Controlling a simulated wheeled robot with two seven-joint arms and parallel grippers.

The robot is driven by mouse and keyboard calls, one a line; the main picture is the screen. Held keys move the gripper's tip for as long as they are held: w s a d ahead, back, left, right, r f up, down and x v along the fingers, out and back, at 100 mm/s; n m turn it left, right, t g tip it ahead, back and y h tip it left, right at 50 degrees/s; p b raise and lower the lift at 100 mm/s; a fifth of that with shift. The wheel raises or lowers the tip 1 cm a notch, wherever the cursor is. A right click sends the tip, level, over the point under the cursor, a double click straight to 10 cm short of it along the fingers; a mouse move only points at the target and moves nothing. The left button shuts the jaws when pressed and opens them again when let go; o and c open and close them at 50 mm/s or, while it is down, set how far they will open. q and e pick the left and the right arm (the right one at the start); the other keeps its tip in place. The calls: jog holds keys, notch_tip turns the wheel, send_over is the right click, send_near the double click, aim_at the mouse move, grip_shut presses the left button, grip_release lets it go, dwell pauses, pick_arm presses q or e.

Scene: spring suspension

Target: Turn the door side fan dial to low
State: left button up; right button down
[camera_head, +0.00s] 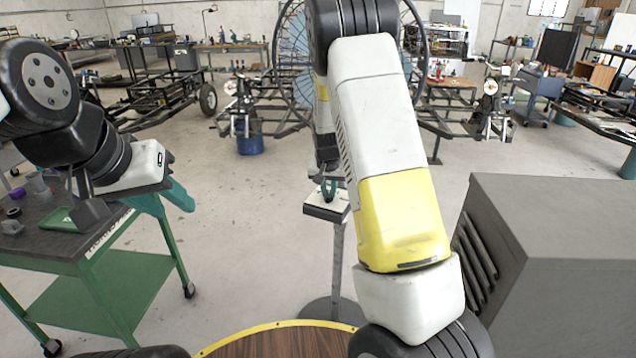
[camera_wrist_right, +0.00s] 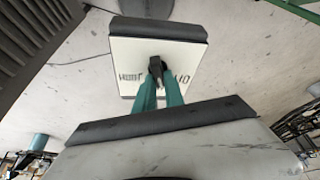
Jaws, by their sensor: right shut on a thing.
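The fan dial is a small dark knob (camera_wrist_right: 157,68) on a white panel (camera_wrist_right: 187,56) in the right wrist view. Dark lettering stands on both sides of the knob, but I cannot read it surely. My right gripper (camera_wrist_right: 158,84) reaches over the panel, and its two teal fingers are shut on the knob. In the head view the panel (camera_head: 318,210) tops a thin grey stand, with my right gripper (camera_head: 329,190) at it. The knob is hidden there. My left gripper (camera_head: 180,196) is at the left, near a green cart, away from the dial. Its opening is unclear.
The green cart (camera_head: 100,300) with a dark top and small items stands at the left. A large grey box with side vents (camera_head: 560,230) stands at the right. A large fan (camera_head: 290,60) is behind my right arm. Open floor lies between the cart and the stand.

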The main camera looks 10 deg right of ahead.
jog(key=m+h, duration=0.1)
jog(key=m, duration=0.2)
jog(key=shift+m+g, duration=0.3)
dwell(0.3)
jog(key=shift+s, duration=0.1)
jog(key=c, duration=1.4)
grip_release()
jog(key=shift+c, duration=0.2)
jog(key=shift+h, duration=0.3)
jog(key=v, duration=0.7)
jog(key=shift+r, duration=0.4)
